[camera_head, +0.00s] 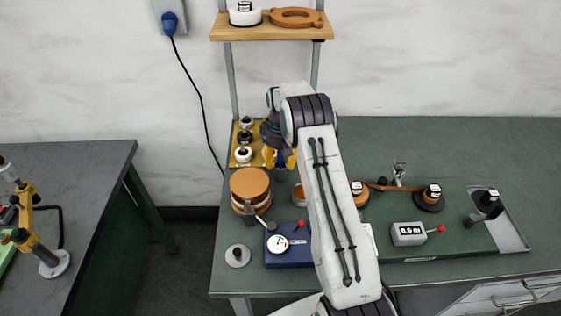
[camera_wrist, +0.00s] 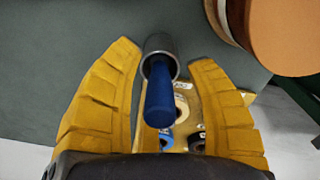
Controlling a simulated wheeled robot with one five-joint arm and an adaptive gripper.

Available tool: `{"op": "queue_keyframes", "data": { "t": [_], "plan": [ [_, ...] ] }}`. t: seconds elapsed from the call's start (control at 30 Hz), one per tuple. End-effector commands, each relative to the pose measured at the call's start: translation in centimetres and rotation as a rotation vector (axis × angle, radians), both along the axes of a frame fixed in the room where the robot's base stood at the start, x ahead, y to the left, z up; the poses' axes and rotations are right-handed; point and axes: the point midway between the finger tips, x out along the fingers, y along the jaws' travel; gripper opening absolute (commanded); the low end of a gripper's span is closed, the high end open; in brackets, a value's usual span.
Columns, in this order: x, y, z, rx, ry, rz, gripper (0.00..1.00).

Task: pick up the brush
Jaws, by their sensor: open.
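In the wrist view a blue handle (camera_wrist: 160,98) rises toward the camera from a grey metal cylinder (camera_wrist: 160,46). It appears to be the brush; no bristles show, and I cannot tell whether the cylinder is a holder or part of it. My gripper (camera_wrist: 165,62) is open, with one yellow finger on each side of the blue handle and a gap to each finger.
A brown-topped round drum (camera_head: 249,184) stands close to the gripper. A yellow rack (camera_head: 240,157) with several spools is just left. A dial gauge (camera_head: 278,243) on a blue base and a green plate (camera_head: 450,200) are nearer the front. A wooden shelf (camera_head: 270,32) hangs above.

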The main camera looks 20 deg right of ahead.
Motion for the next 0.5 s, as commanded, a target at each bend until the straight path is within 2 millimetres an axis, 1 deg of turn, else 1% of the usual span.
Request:
{"op": "queue_keyframes", "data": {
  "t": [0.27, 0.5],
  "plan": [
    [-0.01, 0.00, -0.07, 0.000, 0.000, 0.000, 0.51],
    [-0.01, 0.00, -0.04, 0.000, 0.000, 0.000, 0.30]
  ]
}}
